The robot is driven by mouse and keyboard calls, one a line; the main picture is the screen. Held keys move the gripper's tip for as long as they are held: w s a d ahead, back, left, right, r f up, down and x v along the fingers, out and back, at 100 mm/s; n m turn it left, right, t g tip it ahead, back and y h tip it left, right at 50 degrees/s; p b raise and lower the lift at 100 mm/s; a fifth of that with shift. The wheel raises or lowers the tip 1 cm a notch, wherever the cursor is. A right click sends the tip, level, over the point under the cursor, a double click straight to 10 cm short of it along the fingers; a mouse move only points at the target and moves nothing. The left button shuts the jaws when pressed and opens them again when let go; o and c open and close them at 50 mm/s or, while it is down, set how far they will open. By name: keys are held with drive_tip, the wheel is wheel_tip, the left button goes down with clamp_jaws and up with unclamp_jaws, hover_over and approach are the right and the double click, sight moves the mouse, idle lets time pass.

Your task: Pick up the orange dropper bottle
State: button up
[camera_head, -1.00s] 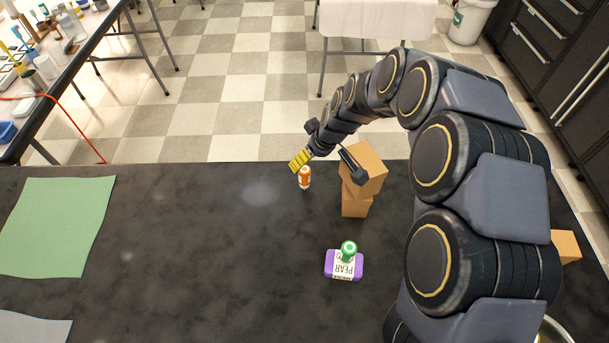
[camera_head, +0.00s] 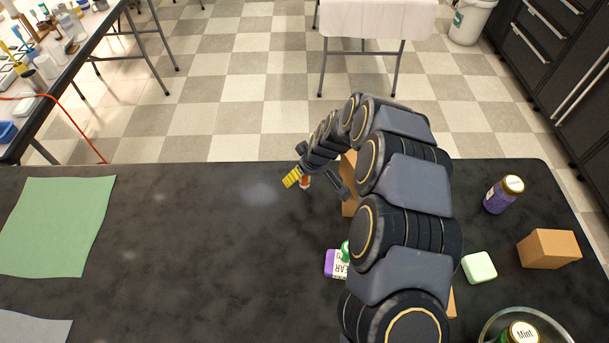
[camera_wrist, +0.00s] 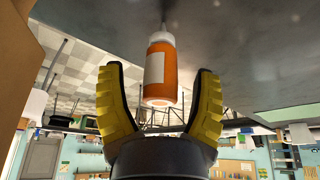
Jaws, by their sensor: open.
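The orange dropper bottle (camera_wrist: 159,72) has a white label and a pale tip. In the wrist view it appears between and just beyond the two open yellow-padded fingers of my gripper (camera_wrist: 160,105), with a gap on either side. In the head view my gripper (camera_head: 318,188) is at the far edge of the dark table, with a finger on each side of the bottle (camera_head: 306,183). The bottle is mostly hidden there by the gripper.
A cardboard box stack (camera_head: 348,206) stands right beside my gripper, partly behind my arm. A purple soap (camera_head: 331,263) with a green-capped item lies nearer. Right are a purple jar (camera_head: 503,195), pale green soap (camera_head: 479,268), a box (camera_head: 549,249) and a metal bowl (camera_head: 487,327). The table's left middle is clear.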

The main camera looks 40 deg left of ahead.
drive_tip(key=c, duration=1.1)
